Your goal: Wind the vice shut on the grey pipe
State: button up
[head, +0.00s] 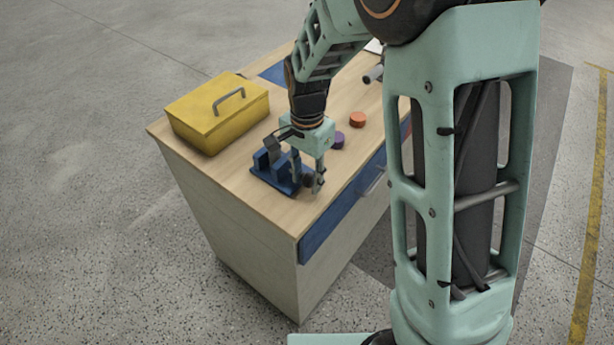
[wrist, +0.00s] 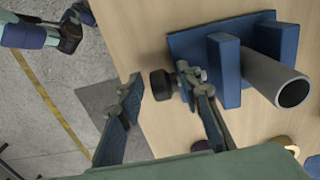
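The blue vice (wrist: 222,72) sits on the wooden bench top, and it shows in the head view (head: 284,184) at the near end. The grey pipe (wrist: 268,74) lies between its two upright jaws, its hollow end towards the wrist camera; whether both jaws touch it I cannot tell. A black knob (wrist: 162,84) on the vice's handle sticks out on the side towards my gripper. My gripper (wrist: 158,82) is open, one finger on each side of the knob, with a gap on the left and the right fingertip close to it. In the head view my gripper (head: 314,182) partly hides the handle.
A yellow toolbox (head: 217,115) with a grey handle stands left of the vice. A purple disc (head: 339,139) and an orange disc (head: 357,119) lie right of it. A grey cylinder (head: 373,74) lies farther back. The bench's blue drawer front (head: 340,215) is just below.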

jog(key=shift+c, duration=0.6)
jog(key=shift+f, duration=0.1)
grip_shut()
jog(key=shift+d, duration=0.1)
